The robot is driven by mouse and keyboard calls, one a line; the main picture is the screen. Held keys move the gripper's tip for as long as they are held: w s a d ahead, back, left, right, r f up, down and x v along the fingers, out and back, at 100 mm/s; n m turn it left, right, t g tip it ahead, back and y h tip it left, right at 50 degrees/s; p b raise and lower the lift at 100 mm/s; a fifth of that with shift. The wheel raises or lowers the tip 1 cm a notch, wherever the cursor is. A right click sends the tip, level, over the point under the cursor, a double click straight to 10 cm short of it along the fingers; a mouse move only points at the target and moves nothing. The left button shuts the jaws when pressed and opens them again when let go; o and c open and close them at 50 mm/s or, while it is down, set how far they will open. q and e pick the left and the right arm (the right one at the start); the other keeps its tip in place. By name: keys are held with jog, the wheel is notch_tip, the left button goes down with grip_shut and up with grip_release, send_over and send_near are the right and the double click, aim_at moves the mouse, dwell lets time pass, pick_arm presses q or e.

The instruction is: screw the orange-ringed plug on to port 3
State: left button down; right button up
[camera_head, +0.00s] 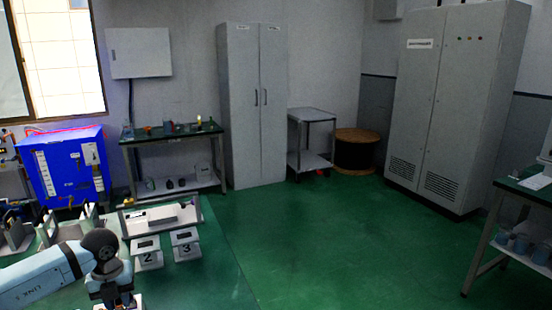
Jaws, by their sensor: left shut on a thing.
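My left arm comes in from the left edge, and my left gripper (113,292) points down at the bottom of the picture. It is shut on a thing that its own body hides. A pale stand top (137,302) shows just below it. The port 3 stand (187,246), a white block marked 3 with a dark opening on top, is right of and beyond the gripper. The port 2 stand (148,257) is between them and nearer. I cannot make out an orange-ringed plug. My right gripper is not in view.
A pale rack (184,213) stands behind the ports on the green-topped table (215,280). Grey holders (50,232) stand at the left, with a blue cabinet (62,165) behind. The table right of port 3 is clear.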

pick_arm(q)
jog(key=shift+s+d, duration=0.1)
jog(key=shift+d, duration=0.3)
jog(key=shift+d, duration=0.15)
jog(key=shift+s+d+f+p, duration=0.1)
jog(key=shift+s+d, duration=0.1)
jog(key=shift+d, duration=0.55)
jog(key=shift+s+d+f+p, duration=0.1)
jog(key=shift+s+d+p, duration=0.1)
jog(key=shift+d, duration=0.6)
jog(key=shift+s+d+f+p, duration=0.1)
jog(key=shift+s+d, duration=0.1)
jog(key=shift+d, duration=0.55)
jog(key=shift+s+d+f, duration=0.1)
jog(key=shift+s+d, duration=0.1)
jog(key=shift+d, duration=0.6)
jog(key=shift+s+d, duration=0.2)
jog(key=shift+d, duration=0.6)
jog(key=shift+s+d+f, duration=0.1)
jog(key=shift+s+d, duration=0.1)
jog(key=shift+d, duration=0.6)
jog(key=shift+d, duration=0.1)
jog(key=shift+s+d+f+p, duration=0.1)
jog(key=shift+s+d+p, duration=0.1)
jog(key=shift+d, duration=0.7)
jog(key=shift+s+d+p, duration=0.15)
jog(key=shift+s+d, duration=0.05)
jog(key=shift+d, duration=0.65)
